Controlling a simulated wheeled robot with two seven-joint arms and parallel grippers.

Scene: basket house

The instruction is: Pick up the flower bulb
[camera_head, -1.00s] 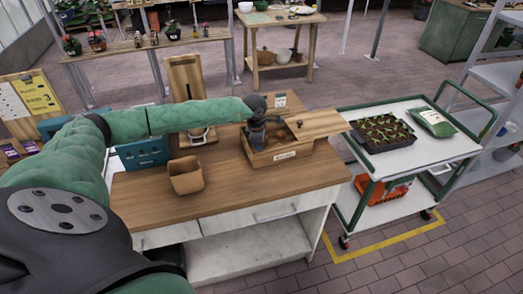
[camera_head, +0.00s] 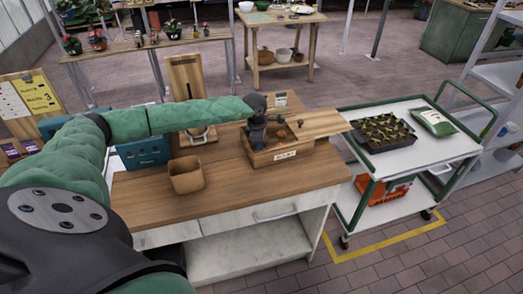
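A wooden box (camera_head: 281,155) with a label on its front stands on the workbench. Its wooden lid (camera_head: 318,123) is slid to the right and the left part is open. Small brown flower bulbs (camera_head: 282,134) show inside the opening, partly covered by my gripper. My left gripper (camera_head: 257,143) points down into the open left part of the box. Its fingertips are too small and dark to tell whether they are open or shut, or whether they touch a bulb. My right gripper is not in view.
An empty-looking brown pot (camera_head: 186,175) stands left of the box on the workbench (camera_head: 225,200). A wooden stand with a scale (camera_head: 200,135) is behind it. A cart (camera_head: 410,157) with a seedling tray (camera_head: 382,132) is at the right. The bench front is clear.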

